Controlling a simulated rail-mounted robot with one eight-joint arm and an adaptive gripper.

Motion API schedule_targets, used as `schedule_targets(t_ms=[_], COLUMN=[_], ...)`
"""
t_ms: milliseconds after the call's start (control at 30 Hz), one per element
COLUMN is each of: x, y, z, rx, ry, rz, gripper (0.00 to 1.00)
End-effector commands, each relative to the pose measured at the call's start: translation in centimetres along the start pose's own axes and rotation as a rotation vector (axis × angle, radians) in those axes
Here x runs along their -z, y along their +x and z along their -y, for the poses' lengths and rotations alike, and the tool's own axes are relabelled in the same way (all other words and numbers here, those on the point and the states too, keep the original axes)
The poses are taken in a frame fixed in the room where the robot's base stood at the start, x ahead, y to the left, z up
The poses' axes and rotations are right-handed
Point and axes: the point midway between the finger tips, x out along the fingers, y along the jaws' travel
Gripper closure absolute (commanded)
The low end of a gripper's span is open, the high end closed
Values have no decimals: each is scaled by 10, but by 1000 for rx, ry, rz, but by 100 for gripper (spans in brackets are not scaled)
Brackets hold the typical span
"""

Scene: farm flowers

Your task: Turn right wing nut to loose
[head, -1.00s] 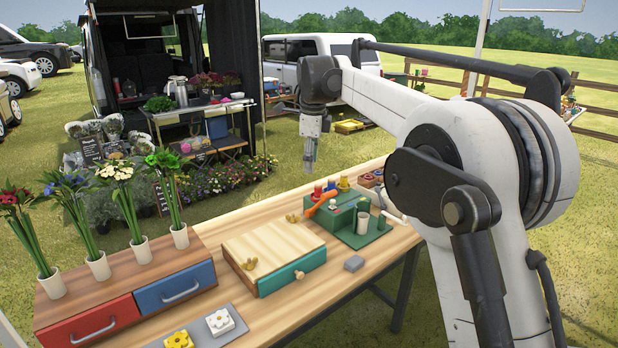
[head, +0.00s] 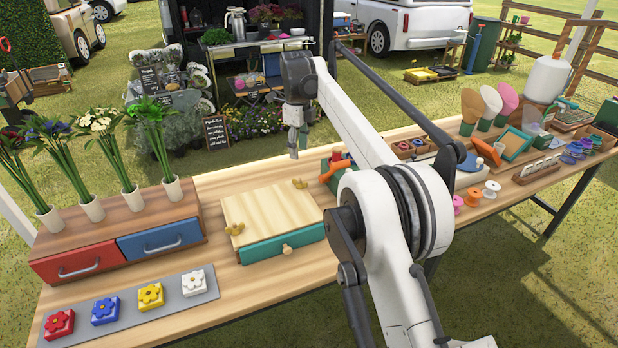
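A wooden box with a pale lid (head: 262,208) and a teal drawer front (head: 283,243) sits on the table. Two brass wing nuts stand on the lid: the right wing nut (head: 300,183) at the back right corner, and the left wing nut (head: 235,229) at the front left. My gripper (head: 294,151) points down above and behind the lid's far edge, near the right wing nut in the picture but apart from it. It looks empty. Its fingers are too small to tell whether they are open or shut.
To the left stands a wooden box with red and blue drawers (head: 161,240) and flowers in white cups. Flower tiles lie on a grey mat (head: 214,278) in front. A green fixture (head: 335,178) is partly hidden behind my arm. Spools and cones stand on the right.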

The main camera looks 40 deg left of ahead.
Motion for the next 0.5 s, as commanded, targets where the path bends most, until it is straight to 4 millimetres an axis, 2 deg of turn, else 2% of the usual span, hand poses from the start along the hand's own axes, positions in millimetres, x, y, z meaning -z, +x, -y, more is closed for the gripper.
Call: schedule_targets(t_ms=[500], x=[1], y=[93], z=[0], rx=[0], ry=[0], rz=[0], gripper=[63])
